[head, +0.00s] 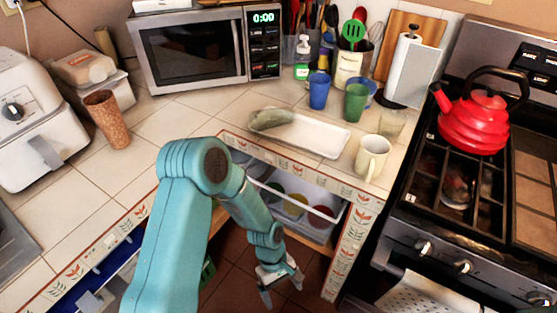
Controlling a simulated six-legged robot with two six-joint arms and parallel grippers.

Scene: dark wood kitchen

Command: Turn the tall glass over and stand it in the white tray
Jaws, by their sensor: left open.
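A tall brown speckled tumbler (107,120) stands upright on the tiled counter at the left; I cannot tell whether it is the tall glass. A pale see-through glass (391,124) stands behind the cream mug at the right. The white tray (318,137) lies on the counter near its front edge. A grey-green rounded thing (270,119) rests at the tray's left end. My left gripper (282,288) is open and empty, pointing down below counter height, in front of the open drawer and well away from the tray. My right gripper is not in view.
A cream mug (372,158) stands right of the tray. Blue (319,91) and green (355,103) cups stand behind it. An open drawer (318,228) holds coloured cups below the counter. The stove with a red kettle (474,123) is at the right. Counter left of the tray is clear.

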